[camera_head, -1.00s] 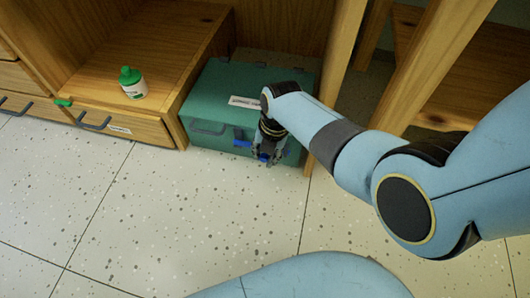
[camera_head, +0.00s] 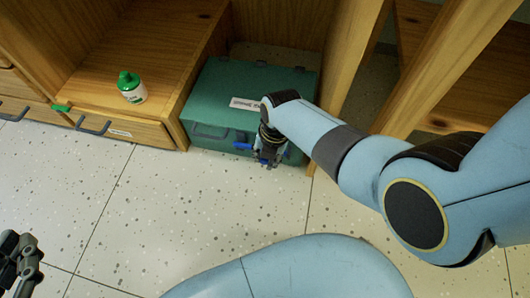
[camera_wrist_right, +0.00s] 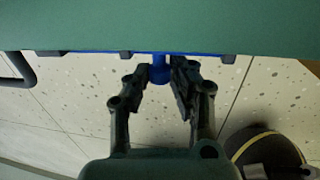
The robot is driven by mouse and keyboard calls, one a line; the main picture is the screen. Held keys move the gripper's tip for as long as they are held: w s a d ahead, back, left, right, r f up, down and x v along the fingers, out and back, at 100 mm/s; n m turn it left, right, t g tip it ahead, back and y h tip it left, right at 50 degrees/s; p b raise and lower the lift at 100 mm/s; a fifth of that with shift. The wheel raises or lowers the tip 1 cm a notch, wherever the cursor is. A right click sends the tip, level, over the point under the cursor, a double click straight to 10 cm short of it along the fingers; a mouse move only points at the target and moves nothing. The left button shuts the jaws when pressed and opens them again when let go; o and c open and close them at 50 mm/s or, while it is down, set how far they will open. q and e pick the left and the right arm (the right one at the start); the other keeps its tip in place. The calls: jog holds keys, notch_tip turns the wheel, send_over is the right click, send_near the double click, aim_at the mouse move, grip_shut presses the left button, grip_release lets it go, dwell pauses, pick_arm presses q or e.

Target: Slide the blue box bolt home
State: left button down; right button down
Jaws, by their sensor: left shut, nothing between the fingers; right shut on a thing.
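The teal-green box (camera_head: 225,100) stands on the floor beside the wooden shelf, its front facing me. The blue bolt (camera_head: 242,146) runs along that front; part of it is hidden behind my right gripper. My right gripper (camera_head: 267,162) is at the right part of the box front. My left gripper (camera_head: 20,262) is shut and empty at the lower left edge, over the floor, far from the box.
A white bottle with a green cap (camera_head: 131,87) stands on the low wooden shelf (camera_head: 165,70) left of the box. A wooden post (camera_head: 350,60) rises close to the box's right side. The tiled floor (camera_head: 150,210) in front is clear.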

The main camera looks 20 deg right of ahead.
jog(key=shift+w+a, duration=0.15)
jog(key=c, duration=1.2)
grip_release()
jog(key=shift+c, duration=0.2)
jog(key=shift+o, duration=0.5)
